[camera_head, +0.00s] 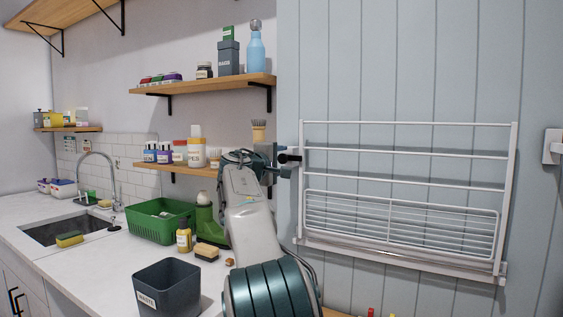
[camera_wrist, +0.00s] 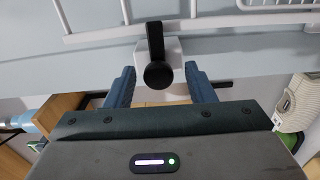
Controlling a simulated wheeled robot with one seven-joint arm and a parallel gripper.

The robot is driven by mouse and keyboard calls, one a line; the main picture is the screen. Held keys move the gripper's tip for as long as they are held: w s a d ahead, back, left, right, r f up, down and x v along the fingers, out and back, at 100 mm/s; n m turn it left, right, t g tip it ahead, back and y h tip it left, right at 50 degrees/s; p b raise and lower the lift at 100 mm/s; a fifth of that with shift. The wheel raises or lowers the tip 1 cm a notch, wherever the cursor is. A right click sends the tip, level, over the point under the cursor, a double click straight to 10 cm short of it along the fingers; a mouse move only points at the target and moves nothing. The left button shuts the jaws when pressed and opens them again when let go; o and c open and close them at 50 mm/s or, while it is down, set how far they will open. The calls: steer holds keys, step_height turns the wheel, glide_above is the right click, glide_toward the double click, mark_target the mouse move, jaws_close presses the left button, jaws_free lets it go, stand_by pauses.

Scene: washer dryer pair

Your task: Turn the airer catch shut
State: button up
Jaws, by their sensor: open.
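The airer (camera_head: 405,155) is a white wire rack folded flat against the panelled wall. Its catch is a black knob with a lever (camera_head: 292,158) on a pale mount, beside the airer's upper left edge. In the wrist view the catch (camera_wrist: 157,72) sits between the two blue fingers, with its lever pointing up the picture towards the airer's white rails. My gripper (camera_wrist: 160,72) is open, one finger on each side of the catch, with gaps visible on both sides. In the head view my gripper (camera_head: 281,162) is at the catch, partly hidden by my wrist.
Wooden shelves (camera_head: 215,84) with bottles and jars are on the wall left of the gripper. Below are a counter with a green basket (camera_head: 163,228), a dark waste bin (camera_head: 167,290) and a sink (camera_head: 60,228). A white wall fitting (camera_head: 552,147) is at the far right.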

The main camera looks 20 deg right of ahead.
steer(key=b+v, duration=0.3)
steer(key=v, duration=1)
steer(key=shift+s+a, duration=0.2)
steer(key=shift+a, duration=0.15)
steer(key=s+d+f+m+g+y+p, duration=0.1)
steer(key=s+f+g+y+p, duration=0.15)
steer(key=s+f, duration=0.3)
steer(key=s+d+f+m+g+y+p, duration=0.1)
steer(key=s+d+f+y+p, duration=0.15)
steer(key=s+f+y, duration=0.35)
steer(key=s+a+f+m+g+y+p, duration=0.1)
steer(key=s+a+f, duration=0.3)
steer(key=s, duration=0.4)
steer(key=s+a+f+m+g+y+p, duration=0.2)
steer(key=s+a+f+p, duration=0.1)
steer(key=s+f, duration=0.3)
steer(key=s+a+f+m+g+y+p, duration=0.1)
steer(key=s+a+f+m+y+p, duration=0.1)
steer(key=s+f, duration=0.4)
steer(key=s+a+p, duration=0.1)
steer(key=s+a, duration=0.1)
steer(key=s, duration=0.1)
steer(key=shift+s+a+m+g+y+p, duration=0.3)
steer(key=shift+s+a+g+y+p, duration=0.05)
steer(key=shift+s+p, duration=0.05)
steer(key=shift+f, duration=0.1)
